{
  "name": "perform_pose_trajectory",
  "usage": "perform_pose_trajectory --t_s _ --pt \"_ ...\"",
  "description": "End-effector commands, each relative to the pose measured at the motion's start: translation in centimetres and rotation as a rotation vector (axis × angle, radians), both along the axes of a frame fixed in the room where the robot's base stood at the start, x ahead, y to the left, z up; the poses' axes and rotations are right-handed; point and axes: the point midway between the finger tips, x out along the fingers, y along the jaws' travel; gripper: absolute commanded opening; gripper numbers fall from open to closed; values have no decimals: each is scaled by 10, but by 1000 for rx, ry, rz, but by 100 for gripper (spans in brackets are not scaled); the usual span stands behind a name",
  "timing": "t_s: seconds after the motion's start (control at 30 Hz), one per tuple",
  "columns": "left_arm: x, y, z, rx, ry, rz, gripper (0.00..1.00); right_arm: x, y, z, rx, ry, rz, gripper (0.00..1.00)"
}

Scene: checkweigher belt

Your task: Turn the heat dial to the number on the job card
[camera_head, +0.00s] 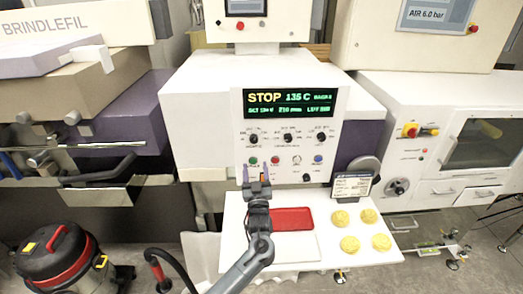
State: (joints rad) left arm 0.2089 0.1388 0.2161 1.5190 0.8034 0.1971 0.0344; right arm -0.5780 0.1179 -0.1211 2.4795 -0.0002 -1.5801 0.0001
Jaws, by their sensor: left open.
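My left gripper (255,174) is open, in front of the lower part of the white machine's control panel (272,172). It is below the row of three black dials: a left dial (254,139), a middle dial (288,138) and a right dial (321,137). Their labels are too small to read, so I cannot tell which is the heat dial. The gripper appears apart from all three. The job card (352,187) stands at the right of the white shelf; its writing is too small to read. The display (288,102) shows STOP and 135 C. My right gripper is not in view.
Coloured buttons (275,160) sit under the dials. The shelf (305,254) holds a red tray (292,219) and several yellow round pieces (350,244). A red and black vacuum (62,258) stands at lower left. Another white machine (440,110) is at right.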

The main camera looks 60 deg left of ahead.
Motion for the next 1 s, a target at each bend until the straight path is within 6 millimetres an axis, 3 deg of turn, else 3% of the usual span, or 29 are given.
perform_pose_trajectory --t_s 0.6,1.0 --pt "39 68 36 1 -7 1 61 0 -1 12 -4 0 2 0" --pt "50 85 43 0 -8 -1 61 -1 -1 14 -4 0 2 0"
